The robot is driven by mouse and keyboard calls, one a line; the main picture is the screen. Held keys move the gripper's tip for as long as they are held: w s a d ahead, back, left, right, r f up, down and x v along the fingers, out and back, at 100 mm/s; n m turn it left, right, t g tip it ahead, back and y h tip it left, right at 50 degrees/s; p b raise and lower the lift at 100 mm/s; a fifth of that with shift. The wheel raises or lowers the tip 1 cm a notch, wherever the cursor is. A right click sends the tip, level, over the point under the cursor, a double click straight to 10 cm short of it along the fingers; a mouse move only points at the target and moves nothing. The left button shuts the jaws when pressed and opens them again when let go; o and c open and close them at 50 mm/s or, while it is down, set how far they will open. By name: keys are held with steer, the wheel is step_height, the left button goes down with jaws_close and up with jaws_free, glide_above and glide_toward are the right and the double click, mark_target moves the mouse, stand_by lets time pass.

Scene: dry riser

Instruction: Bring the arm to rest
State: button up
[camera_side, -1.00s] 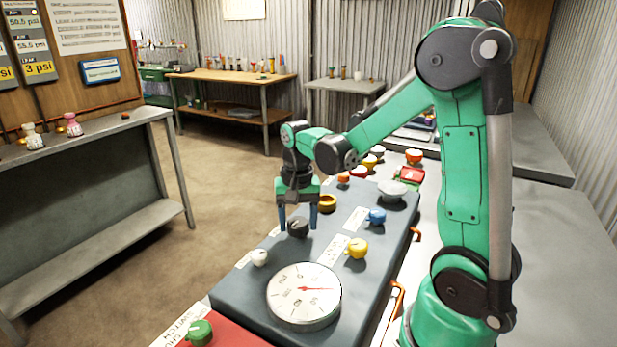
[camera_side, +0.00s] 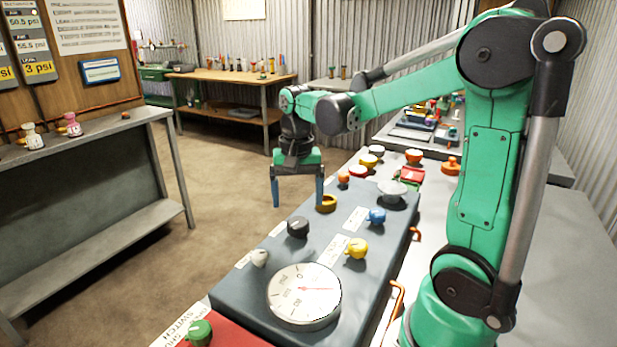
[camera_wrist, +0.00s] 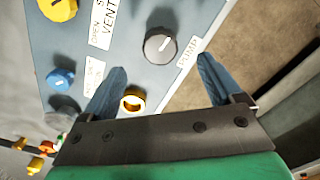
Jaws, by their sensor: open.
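My gripper (camera_side: 297,190) is open and empty, its two blue fingers pointing down above the far left edge of the grey panel (camera_side: 250,300). The black knob (camera_side: 298,227) stands on the panel, nearer the side camera than my gripper and apart from it. In the wrist view the black knob (camera_wrist: 160,45) lies beyond the open fingers, next to a label reading PUMP. An orange-yellow ring-shaped knob (camera_side: 326,203) sits beside the right finger in the side view. In the wrist view this knob (camera_wrist: 132,100) shows between the fingers, close to the left one.
A round white gauge (camera_side: 303,293) lies at the panel's near end, with a white knob (camera_side: 260,258), yellow knob (camera_side: 356,248) and blue knob (camera_side: 376,216) around it. Open floor (camera_side: 215,190) lies left of the panel.

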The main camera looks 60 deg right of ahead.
steer(key=s+a+r+n+t, duration=0.1)
steer(key=s+a+n+t, duration=0.1)
steer(key=a+n+t, duration=0.5)
steer(key=a+n, duration=0.4)
steer(key=a, duration=0.1)
steer(key=shift+s+r, duration=0.15)
steer(key=shift+r, duration=0.2)
steer(key=shift+d, duration=0.1)
steer(key=m+g, duration=0.4)
steer(key=g, duration=0.3)
glide_above(299, 222)
steer(key=shift+a+f, duration=0.2)
steer(key=shift+f, duration=0.5)
steer(key=shift+d+f, duration=0.15)
steer(key=shift+d, duration=0.05)
steer(key=shift+f, duration=2.8)
